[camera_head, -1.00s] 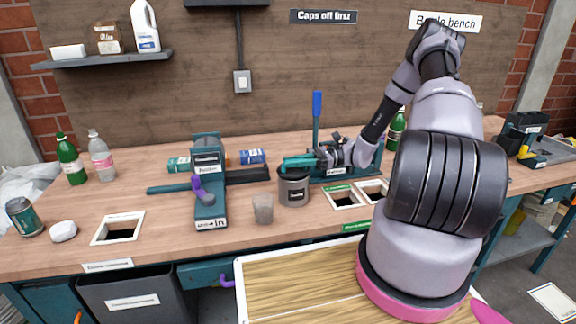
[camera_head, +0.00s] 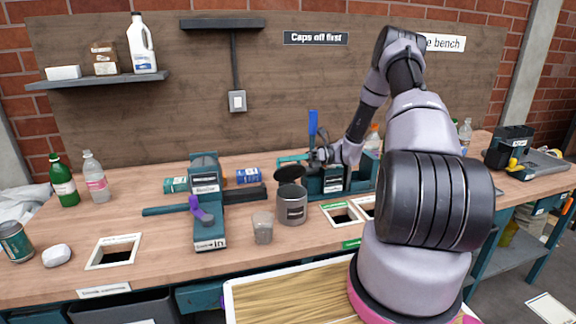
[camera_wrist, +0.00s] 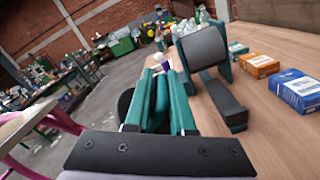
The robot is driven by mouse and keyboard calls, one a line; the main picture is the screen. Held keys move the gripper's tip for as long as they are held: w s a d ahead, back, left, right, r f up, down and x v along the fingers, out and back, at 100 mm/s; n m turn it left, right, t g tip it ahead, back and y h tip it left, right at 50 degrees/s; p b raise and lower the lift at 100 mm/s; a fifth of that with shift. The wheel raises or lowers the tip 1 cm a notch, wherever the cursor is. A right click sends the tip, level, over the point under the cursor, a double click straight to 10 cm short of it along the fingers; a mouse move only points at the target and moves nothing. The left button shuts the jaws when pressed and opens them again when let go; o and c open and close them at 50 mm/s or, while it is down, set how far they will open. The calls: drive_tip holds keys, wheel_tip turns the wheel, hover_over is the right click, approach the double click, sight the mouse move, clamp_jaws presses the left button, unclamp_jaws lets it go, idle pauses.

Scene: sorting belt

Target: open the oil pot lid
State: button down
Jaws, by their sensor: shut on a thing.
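The oil pot (camera_head: 292,207) is a grey can with a dark label, standing on the bench right of the teal press. Its dark round lid (camera_head: 290,175) is raised and tilted up at the back of the rim, so the mouth shows open. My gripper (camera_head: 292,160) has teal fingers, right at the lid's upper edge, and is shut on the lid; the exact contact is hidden. In the wrist view the teal fingers (camera_wrist: 160,98) are close together, with a dark round shape partly hidden beside them.
A teal press (camera_head: 207,205) with a purple handle stands left of the pot, and a small grey cup (camera_head: 262,228) stands in front. Blue and teal boxes (camera_head: 249,175) lie behind. A blue-handled lever (camera_head: 312,125) rises behind my gripper. Framed openings (camera_head: 113,251) are cut in the bench.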

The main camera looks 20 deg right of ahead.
drive_tip(key=shift+w+d+f, duration=0.1)
drive_tip(key=shift+w+f, duration=0.25)
drive_tip(key=shift+w, duration=0.4)
drive_tip(key=c, duration=0.8)
unclamp_jaws()
drive_tip(key=shift+w+f, duration=0.1)
drive_tip(key=shift+f, duration=0.05)
drive_tip(key=shift+c, duration=0.2)
drive_tip(key=shift+w+r, duration=0.15)
drive_tip(key=shift+r, duration=0.1)
